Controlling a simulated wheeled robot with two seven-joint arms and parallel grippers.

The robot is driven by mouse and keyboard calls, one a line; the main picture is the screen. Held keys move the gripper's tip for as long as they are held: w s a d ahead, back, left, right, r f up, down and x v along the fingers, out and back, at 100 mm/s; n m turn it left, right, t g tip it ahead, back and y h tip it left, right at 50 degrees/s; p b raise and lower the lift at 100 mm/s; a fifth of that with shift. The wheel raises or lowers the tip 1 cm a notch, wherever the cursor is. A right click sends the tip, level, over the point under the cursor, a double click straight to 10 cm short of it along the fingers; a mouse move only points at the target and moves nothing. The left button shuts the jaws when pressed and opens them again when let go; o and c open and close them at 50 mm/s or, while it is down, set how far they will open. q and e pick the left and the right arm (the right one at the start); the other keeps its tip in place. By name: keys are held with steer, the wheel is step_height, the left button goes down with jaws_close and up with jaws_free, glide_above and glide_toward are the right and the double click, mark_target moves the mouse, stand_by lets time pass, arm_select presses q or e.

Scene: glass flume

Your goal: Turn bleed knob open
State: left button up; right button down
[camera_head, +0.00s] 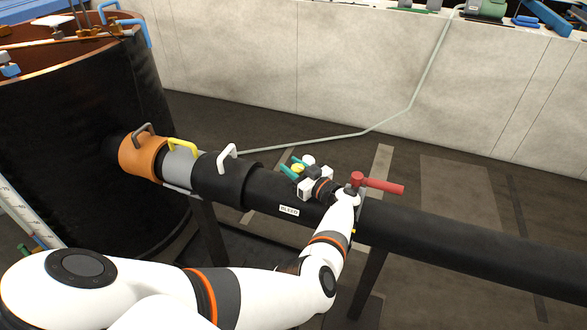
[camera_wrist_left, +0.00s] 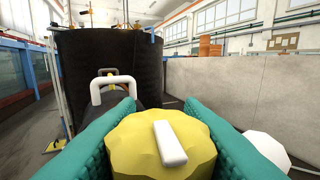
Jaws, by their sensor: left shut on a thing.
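The bleed knob is yellow and scalloped, with a white bar on its face; in the left wrist view the knob (camera_wrist_left: 122,150) fills the lower middle. The bar tilts slightly, its far end a little left of its near end. In the head view the knob (camera_head: 298,168) shows small above the black pipe (camera_head: 440,237). My left gripper (camera_head: 291,166) has one teal finger on each side of the knob and is shut on it. A white label (camera_head: 289,210) on the pipe appears to read "BLEED". My right gripper is not in view.
A red lever (camera_head: 385,187) stands on the pipe right of my left wrist. A white handle (camera_head: 227,157), a yellow handle (camera_head: 183,147) and an orange collar (camera_head: 143,157) lie toward the big black tank (camera_head: 85,130). A pale hose crosses the floor behind.

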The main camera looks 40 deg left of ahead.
arm_select(q)
steer(key=o, duration=1)
steer(key=shift+r, duration=0.1)
step_height(320, 180, up, 10)
steer(key=p, duration=0.9)
